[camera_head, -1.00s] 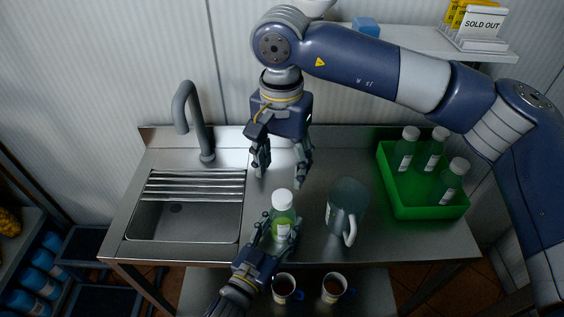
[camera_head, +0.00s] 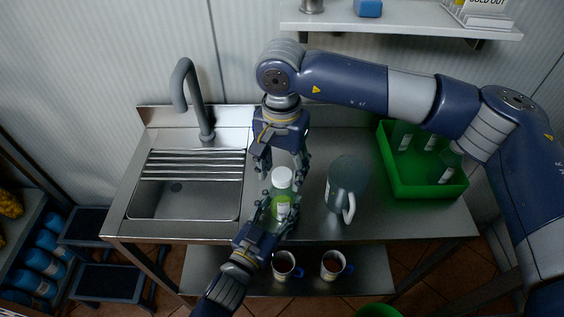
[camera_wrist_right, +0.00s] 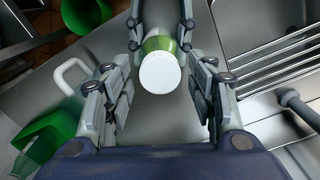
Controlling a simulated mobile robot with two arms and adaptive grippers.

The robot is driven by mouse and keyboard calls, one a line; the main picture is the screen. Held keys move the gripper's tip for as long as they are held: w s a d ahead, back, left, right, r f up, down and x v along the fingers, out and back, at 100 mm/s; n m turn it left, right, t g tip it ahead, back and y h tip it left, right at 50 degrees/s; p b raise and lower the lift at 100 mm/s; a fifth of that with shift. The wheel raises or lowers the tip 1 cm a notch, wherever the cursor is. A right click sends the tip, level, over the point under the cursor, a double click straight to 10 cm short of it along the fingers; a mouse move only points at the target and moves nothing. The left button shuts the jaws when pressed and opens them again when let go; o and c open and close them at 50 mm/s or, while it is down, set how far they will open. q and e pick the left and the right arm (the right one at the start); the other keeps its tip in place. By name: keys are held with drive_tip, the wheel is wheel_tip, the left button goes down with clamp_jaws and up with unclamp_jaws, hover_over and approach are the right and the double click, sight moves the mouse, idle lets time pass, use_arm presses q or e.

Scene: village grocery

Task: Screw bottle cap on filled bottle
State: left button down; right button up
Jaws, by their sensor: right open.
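The bottle (camera_head: 281,211) stands upright on the steel counter, with green contents and a white label. A white cap (camera_head: 282,177) sits on its top; how tightly is not visible. My left gripper (camera_head: 276,208) is closed around the bottle's body from the front. My right gripper (camera_head: 283,168) points down from above, open, with its fingers on either side of the cap. In the right wrist view the cap (camera_wrist_right: 160,72) lies between my open right fingers, with gaps visible on both sides. The left gripper's fingers (camera_wrist_right: 161,20) flank the bottle there.
A glass pitcher (camera_head: 346,185) stands just right of the bottle. A green crate (camera_head: 429,190) with several bottles is at the right. A sink (camera_head: 185,205) with a grey faucet (camera_head: 190,95) is at the left. Two mugs (camera_head: 284,265) (camera_head: 332,265) stand on the shelf below.

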drive_tip(key=shift+c, duration=0.4)
drive_tip(key=c, duration=1)
drive_tip(key=shift+c, duration=0.2)
